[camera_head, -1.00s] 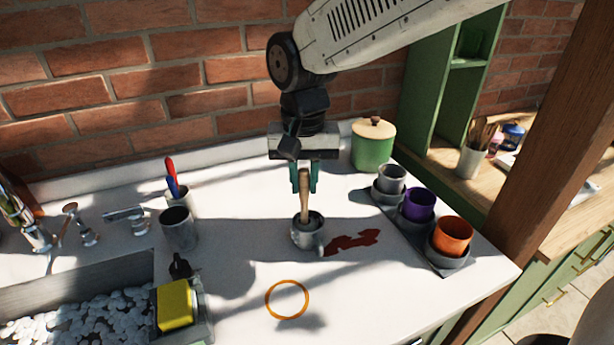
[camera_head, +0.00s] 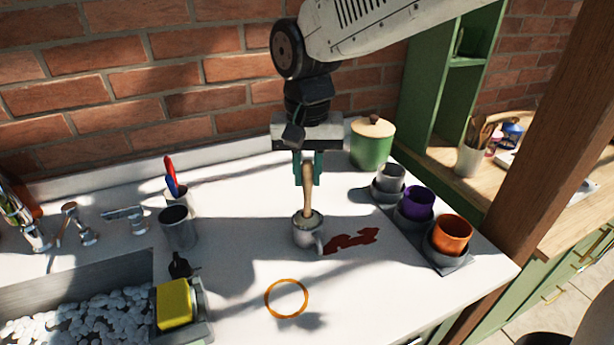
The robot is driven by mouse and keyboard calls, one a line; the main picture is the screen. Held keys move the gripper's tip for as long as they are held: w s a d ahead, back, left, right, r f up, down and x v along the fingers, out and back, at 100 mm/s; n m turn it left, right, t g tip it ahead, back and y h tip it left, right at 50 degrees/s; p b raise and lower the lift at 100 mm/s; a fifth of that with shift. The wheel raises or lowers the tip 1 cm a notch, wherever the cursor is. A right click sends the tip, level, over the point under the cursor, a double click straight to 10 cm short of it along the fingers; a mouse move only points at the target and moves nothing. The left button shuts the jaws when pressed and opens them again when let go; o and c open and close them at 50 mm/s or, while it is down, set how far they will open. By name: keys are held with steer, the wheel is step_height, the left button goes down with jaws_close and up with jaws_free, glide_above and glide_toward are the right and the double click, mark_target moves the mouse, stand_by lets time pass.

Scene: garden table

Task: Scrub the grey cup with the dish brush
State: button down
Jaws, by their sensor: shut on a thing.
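My gripper (camera_head: 308,178) is above the middle of the counter, pointing down, shut on the wooden handle of the dish brush (camera_head: 308,197). The brush is nearly upright, with its lower end at the mouth of a grey cup (camera_head: 306,236); its bristles are hidden in the cup. This cup stands upright on the counter with its handle to the right. Another grey cup (camera_head: 390,177) stands in the back place of a dark tray on the right.
The dark tray (camera_head: 447,263) also holds a purple cup (camera_head: 417,203) and an orange cup (camera_head: 453,234). A red stain (camera_head: 350,240) lies right of the brushed cup, an orange ring (camera_head: 287,298) in front. A yellow sponge (camera_head: 173,304) sits by the sink. A green canister (camera_head: 371,146) stands behind.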

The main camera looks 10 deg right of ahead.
steer(key=shift+r, duration=4.8)
